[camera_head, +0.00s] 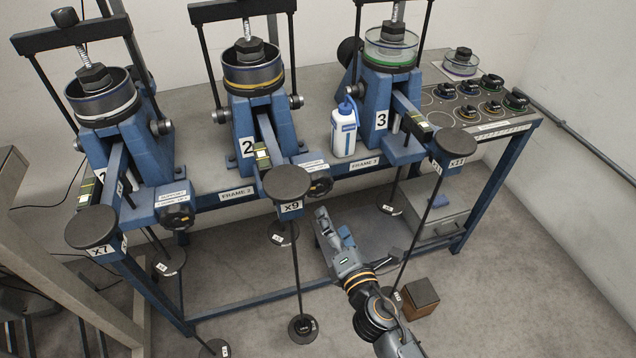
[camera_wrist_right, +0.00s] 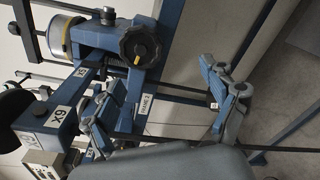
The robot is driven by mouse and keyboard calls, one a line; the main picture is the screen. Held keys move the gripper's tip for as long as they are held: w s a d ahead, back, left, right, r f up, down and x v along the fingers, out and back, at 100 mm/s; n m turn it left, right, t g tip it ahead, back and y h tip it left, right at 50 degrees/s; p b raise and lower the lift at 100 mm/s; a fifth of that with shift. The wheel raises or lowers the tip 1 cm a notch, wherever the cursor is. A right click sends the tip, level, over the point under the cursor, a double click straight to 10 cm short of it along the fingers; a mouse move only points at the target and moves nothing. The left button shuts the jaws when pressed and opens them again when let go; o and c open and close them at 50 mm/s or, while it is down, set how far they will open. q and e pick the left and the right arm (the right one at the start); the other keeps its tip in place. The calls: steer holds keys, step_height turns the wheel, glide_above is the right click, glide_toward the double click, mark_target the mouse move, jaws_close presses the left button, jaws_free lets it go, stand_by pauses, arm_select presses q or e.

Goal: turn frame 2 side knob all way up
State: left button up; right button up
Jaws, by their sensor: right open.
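Frame 2 (camera_head: 262,130) is the middle blue stand, marked 2, with a drum on top and a lever to a round pad marked x9 (camera_head: 288,184). Its side knob (camera_head: 319,183) is black and lobed, low on the stand's right. In the right wrist view the knob (camera_wrist_right: 140,45) faces me, with a yellow mark on its rim, near the FRAME 2 label (camera_wrist_right: 143,103). My right gripper (camera_head: 332,222) is open and empty, below the knob and apart from it. Its spread fingers (camera_wrist_right: 150,85) also show in the right wrist view. My left gripper is not in view.
Frame 1 (camera_head: 140,140) with its own knob (camera_head: 176,215) stands left, frame 3 (camera_head: 375,110) right. A white bottle (camera_head: 344,130) stands between frames 2 and 3. Hanging rods with weights (camera_head: 303,327) are close to my right arm. A brown box (camera_head: 420,298) is on the floor.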

mark_target(320, 187)
steer(key=shift+n+t, duration=0.3)
steer(key=shift+n, duration=0.1)
steer(key=w+a, duration=0.1)
steer(key=w, duration=0.2)
steer(key=w+a+r, duration=0.1)
steer(key=w, duration=0.2)
steer(key=w+a+r, duration=0.1)
steer(key=w, duration=0.1)
steer(key=shift+w+a+r, duration=0.15)
steer(key=shift+w+r, duration=0.1)
steer(key=shift+w, duration=0.15)
steer(key=shift+w+a, duration=0.1)
steer(key=shift+w, duration=0.15)
steer(key=shift+c, duration=0.6)
steer(key=shift+s, duration=0.1)
steer(key=c, duration=1.5)
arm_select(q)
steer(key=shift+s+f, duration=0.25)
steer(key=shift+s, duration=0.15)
arm_select(e)
steer(key=shift+o, duration=0.2)
steer(key=shift+r, duration=0.1)
